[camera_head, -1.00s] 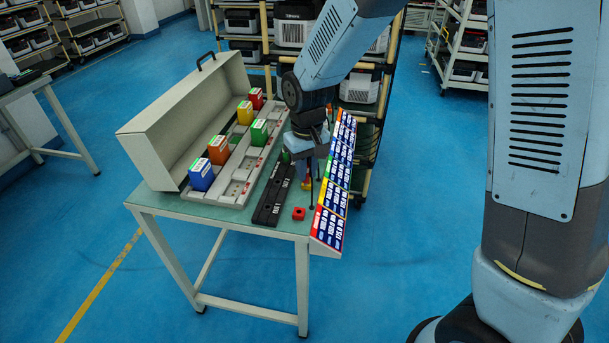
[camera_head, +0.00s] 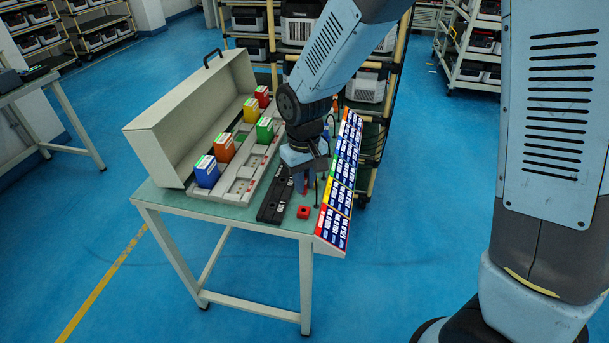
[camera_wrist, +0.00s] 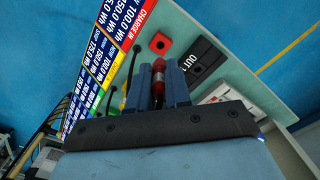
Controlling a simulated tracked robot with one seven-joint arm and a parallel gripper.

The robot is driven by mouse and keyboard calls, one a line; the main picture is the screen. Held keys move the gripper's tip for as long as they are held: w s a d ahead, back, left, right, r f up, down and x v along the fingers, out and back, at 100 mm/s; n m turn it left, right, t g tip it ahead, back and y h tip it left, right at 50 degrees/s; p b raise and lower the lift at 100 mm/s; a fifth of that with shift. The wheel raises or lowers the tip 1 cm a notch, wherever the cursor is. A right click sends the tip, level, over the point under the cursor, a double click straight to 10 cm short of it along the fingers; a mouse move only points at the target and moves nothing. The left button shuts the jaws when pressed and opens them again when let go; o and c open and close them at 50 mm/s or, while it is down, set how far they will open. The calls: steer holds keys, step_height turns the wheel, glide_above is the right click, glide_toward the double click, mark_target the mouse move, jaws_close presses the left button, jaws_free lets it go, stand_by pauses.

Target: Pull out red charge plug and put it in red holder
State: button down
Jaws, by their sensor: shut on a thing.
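My gripper (camera_head: 304,184) is low over the front right part of the table, fingers pointing down. In the wrist view my gripper (camera_wrist: 159,82) is shut on the red charge plug (camera_wrist: 158,78), which sits between the two blue fingers. The plug is mostly hidden in the head view. The red holder (camera_head: 303,212) is a small red block with a dark hole on the tabletop, in front of the gripper. In the wrist view the red holder (camera_wrist: 160,43) lies just beyond the fingertips, apart from the plug, its hole uncovered.
A sloped label board (camera_head: 340,190) runs along the right edge, with thin dark cables beside it. A black OUT strip (camera_head: 273,200) lies left of the holder. Coloured blocks stand on a grey rack (camera_head: 240,178) before an open case (camera_head: 165,140).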

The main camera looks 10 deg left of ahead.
steer(key=shift+f, duration=1.95)
steer(key=c, duration=1.7)
jaws_free()
jaws_close()
steer(key=shift+f, duration=1.15)
steer(key=o, duration=0.7)
jaws_free()
